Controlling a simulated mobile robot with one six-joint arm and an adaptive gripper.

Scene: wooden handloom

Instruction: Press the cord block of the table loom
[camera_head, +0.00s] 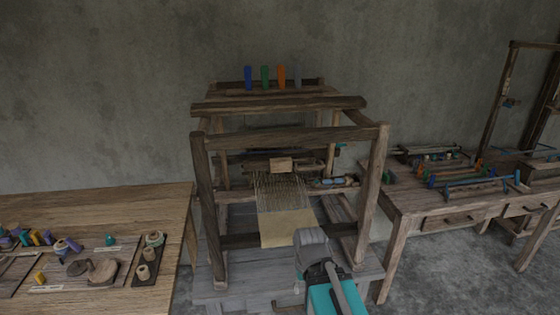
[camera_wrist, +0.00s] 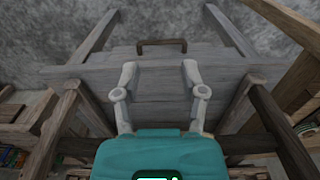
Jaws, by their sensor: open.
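The wooden table loom (camera_head: 290,137) stands in the middle of the head view, with pale warp threads (camera_head: 280,190) running down to a cream cloth (camera_head: 288,228). A small pale wooden block (camera_head: 281,164) sits above the threads; it looks like the cord block, but I cannot be sure. My gripper (camera_wrist: 160,68) is open and empty in the wrist view, its two grey fingers spread before a grey wooden board (camera_wrist: 90,72). In the head view, my arm is at the loom's front, below the block and apart from it; the fingertips cannot be made out there.
Loom posts (camera_head: 372,190) and crossbeams (camera_head: 290,137) frame the space around the threads. Coloured spools (camera_head: 265,77) stand on top at the back. A table (camera_head: 150,205) with yarn and tools is at left, another workbench (camera_head: 400,200) at right. A dark handle (camera_wrist: 162,44) shows in the wrist view.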

